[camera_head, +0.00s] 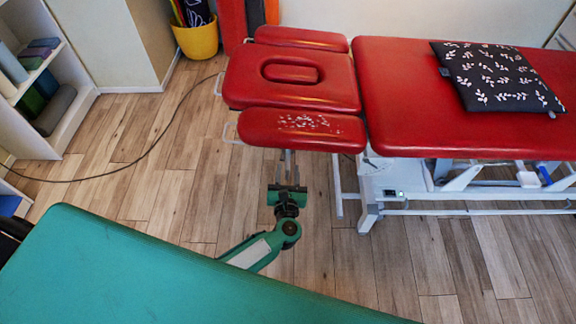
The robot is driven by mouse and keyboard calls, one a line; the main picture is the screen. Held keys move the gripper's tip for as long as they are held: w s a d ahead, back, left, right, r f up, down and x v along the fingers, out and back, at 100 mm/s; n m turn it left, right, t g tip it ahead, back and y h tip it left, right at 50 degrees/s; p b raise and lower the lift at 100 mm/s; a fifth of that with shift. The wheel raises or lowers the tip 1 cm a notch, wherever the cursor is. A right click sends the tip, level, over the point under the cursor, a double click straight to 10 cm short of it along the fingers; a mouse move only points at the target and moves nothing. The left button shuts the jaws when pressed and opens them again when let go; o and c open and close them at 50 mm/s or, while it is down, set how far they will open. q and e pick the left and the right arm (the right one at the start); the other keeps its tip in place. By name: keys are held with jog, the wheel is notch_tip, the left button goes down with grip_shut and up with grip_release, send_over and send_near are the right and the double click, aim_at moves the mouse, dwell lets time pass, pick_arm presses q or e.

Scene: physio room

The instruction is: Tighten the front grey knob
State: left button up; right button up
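The red treatment table (405,95) has a head section (240,85) with a front armrest pad (270,127) that is worn and speckled white. A grey metal post (288,160) shows just below the front edge of this pad. I cannot make out the front grey knob clearly; it may be at this post, hidden by the pad or my gripper. My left gripper (288,178) is at the post, under the pad's front edge, its arm reaching up from behind the teal table. Its fingertips are small and dark, so contact and opening are unclear. My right gripper is not in view.
A teal table (130,270) fills the lower left foreground. A patterned black cushion (500,75) lies on the red table. White frame legs (368,215) stand right of my gripper. A black cable (150,150) crosses the floor. A shelf (75,110) and yellow pot (198,40) stand behind.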

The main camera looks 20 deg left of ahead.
pick_arm(q)
jog(key=shift+x, duration=1)
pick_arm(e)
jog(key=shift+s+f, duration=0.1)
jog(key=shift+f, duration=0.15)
pick_arm(q)
grip_shut()
